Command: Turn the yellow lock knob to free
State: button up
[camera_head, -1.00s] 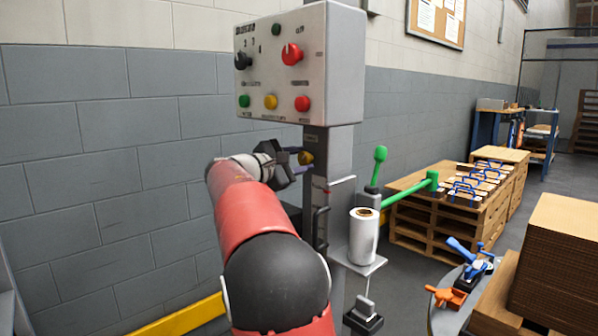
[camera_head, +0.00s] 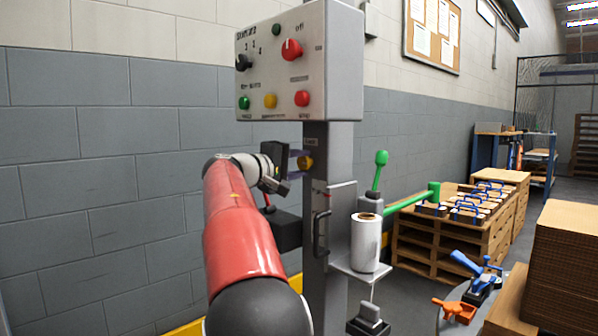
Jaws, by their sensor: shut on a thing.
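The yellow lock knob (camera_head: 305,162) sits on the upper part of the grey post (camera_head: 342,150), just below the control box. A small label shows above it, too small to read. My gripper (camera_head: 296,162) reaches it from the left and is shut on the knob. The fingers partly cover it, so its exact turn angle cannot be told. My red arm comes up from the bottom of the view.
The control box (camera_head: 340,60) with coloured buttons and knobs is right above my gripper. A black box (camera_head: 287,232) with a red-topped lever stands below it. A white roll (camera_head: 366,243) on a shelf and green-handled levers (camera_head: 380,158) are to the right.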

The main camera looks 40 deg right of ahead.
jog(key=shift+f+m, duration=0.1)
jog(key=shift+m, duration=0.4)
jog(key=o, duration=1)
jog(key=a, duration=0.7)
jog(key=shift+s+a+b, duration=0.3)
jog(key=shift+a+b, duration=0.05)
jog(key=shift+a, duration=0.05)
